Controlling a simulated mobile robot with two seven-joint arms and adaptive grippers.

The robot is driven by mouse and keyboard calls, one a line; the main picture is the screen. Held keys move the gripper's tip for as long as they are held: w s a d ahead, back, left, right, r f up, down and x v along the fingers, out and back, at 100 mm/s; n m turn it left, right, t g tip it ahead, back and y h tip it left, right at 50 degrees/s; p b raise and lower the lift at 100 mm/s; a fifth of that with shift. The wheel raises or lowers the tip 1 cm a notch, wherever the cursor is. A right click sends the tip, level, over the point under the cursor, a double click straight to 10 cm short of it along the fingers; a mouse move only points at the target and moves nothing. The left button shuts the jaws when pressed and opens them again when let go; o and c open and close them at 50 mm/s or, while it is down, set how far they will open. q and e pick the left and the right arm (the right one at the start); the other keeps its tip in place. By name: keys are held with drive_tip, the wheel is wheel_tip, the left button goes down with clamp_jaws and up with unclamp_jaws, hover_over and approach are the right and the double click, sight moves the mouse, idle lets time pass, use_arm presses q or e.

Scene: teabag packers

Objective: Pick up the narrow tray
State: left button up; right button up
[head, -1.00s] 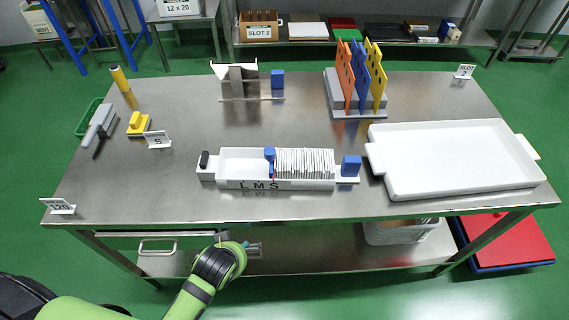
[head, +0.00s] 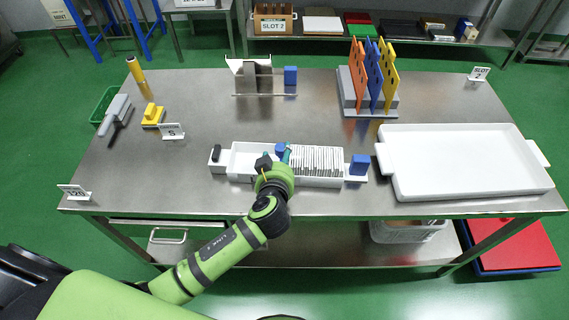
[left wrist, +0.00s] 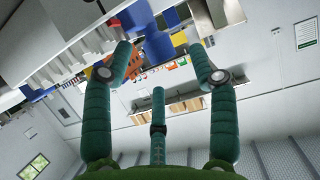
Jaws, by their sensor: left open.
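The narrow tray (head: 322,182) is long and white and lies near the table's front edge in the head view. A row of thin white packets (head: 318,158) fills its right part, and a blue block (head: 281,149) stands at the row's left end. My left gripper (head: 275,158) is over the tray's middle, beside the blue block, and hides part of the front wall. In the left wrist view its teal fingers (left wrist: 160,62) are spread and hold nothing; the white tray and blue parts show beyond them. I cannot tell whether they touch the tray. My right gripper is out of view.
A wide white tray (head: 398,189) stands close on the right. A rack with orange, blue and yellow plates (head: 370,112) and a metal holder (head: 258,84) stand behind. A grey tool (head: 117,112) and yellow block (head: 153,115) lie left. The table's middle is clear.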

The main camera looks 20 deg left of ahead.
sight(280, 152)
use_arm(q)
drive_tip(key=x, duration=0.5)
drive_tip(key=shift+p, duration=0.4)
clamp_jaws()
drive_tip(key=shift+w+r, duration=0.1)
